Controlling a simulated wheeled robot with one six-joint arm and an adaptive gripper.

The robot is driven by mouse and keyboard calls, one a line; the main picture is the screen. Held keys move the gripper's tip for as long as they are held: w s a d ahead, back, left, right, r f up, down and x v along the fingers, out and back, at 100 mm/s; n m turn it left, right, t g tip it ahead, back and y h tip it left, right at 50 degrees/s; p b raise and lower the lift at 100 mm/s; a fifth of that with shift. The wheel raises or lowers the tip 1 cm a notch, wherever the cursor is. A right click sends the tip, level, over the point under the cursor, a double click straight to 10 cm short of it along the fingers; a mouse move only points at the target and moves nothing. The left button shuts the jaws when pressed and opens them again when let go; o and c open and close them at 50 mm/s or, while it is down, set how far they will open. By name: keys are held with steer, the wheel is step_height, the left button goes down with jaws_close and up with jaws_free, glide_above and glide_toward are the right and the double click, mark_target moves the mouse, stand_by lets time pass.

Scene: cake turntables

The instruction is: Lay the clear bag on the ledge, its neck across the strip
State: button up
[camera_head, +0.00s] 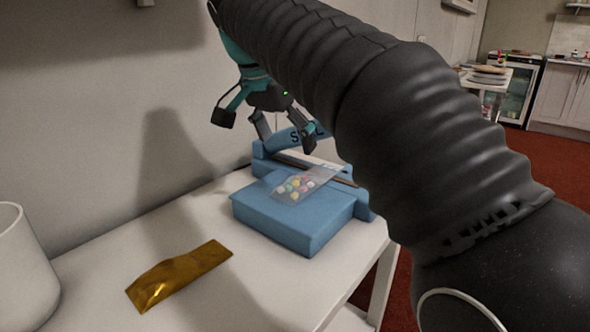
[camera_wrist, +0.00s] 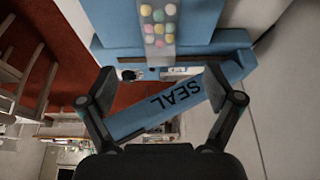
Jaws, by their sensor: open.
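The clear bag (camera_head: 305,184), with several pastel round sweets inside, lies on the broad blue ledge (camera_head: 290,225) of the sealer on the white table. Its clear neck points toward the hinge side and appears to reach across the strip (camera_head: 344,181); the bag also shows in the wrist view (camera_wrist: 158,28), its neck end at the strip. The sealer's blue arm marked SEAL (camera_wrist: 180,100) is raised. My gripper (camera_head: 264,126) is open above the back of the sealer. In the wrist view its fingers (camera_wrist: 160,95) stand either side of the SEAL arm; contact cannot be told.
A gold packet (camera_head: 180,272) lies on the table in front of the sealer, to its left. A white container (camera_head: 22,275) stands at the left edge. A grey wall runs behind the table. The table top (camera_head: 225,305) is clear around the packet.

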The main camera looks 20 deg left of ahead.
mark_target(298, 176)
steer(key=b+x, duration=0.1)
steer(key=x, duration=0.8)
steer(key=shift+w+f, duration=0.15)
steer(key=shift+f, duration=0.25)
steer(key=c, duration=1.3)
steer(key=o, duration=1.3)
steer(key=shift+c, duration=0.2)
steer(key=shift+r, duration=0.1)
steer(key=v, duration=1.1)
steer(key=shift+r, duration=0.4)
